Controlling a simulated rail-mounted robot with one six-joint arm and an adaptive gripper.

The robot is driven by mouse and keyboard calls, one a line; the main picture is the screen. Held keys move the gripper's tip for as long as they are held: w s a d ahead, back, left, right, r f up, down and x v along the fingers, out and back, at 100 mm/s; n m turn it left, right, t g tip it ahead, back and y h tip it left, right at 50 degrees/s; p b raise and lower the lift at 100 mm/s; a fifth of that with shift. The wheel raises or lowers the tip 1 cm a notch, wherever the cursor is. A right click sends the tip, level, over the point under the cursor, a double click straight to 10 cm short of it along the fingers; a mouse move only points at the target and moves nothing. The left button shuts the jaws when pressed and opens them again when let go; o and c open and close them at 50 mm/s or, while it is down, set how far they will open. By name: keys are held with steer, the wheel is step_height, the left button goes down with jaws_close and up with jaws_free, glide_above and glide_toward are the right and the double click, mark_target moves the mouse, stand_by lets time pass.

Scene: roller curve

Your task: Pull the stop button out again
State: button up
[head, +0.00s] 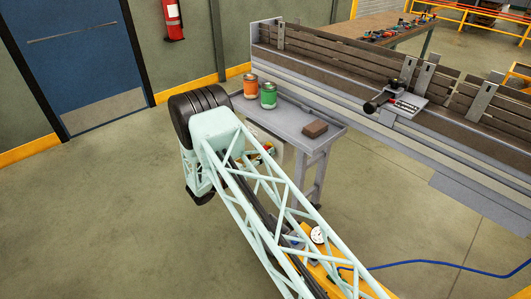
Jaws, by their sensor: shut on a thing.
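I cannot make out the stop button in the head view. My pale green lattice arm crosses the middle of the picture and covers part of the scene behind it. A pale box-like thing (283,150) with small coloured parts, some red and green, shows partly behind the arm, below the grey side table. I cannot tell what it is. My gripper does not show, so its place relative to the button is hidden.
The grey side table (318,128) bears an orange can (250,87), a green can (268,96) and a brown block (314,130). A blue hose (440,263) lies on open floor.

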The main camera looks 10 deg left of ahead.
steer(key=shift+o, duration=0.2)
steer(key=shift+s+a, duration=0.25)
steer(key=shift+s, duration=0.15)
steer(key=shift+c, duration=0.2)
steer(key=o, duration=1)
steer(key=shift+a, duration=0.1)
steer(key=shift+s, duration=0.15)
steer(key=shift+v, duration=5.9)
steer(key=shift+r, duration=0.1)
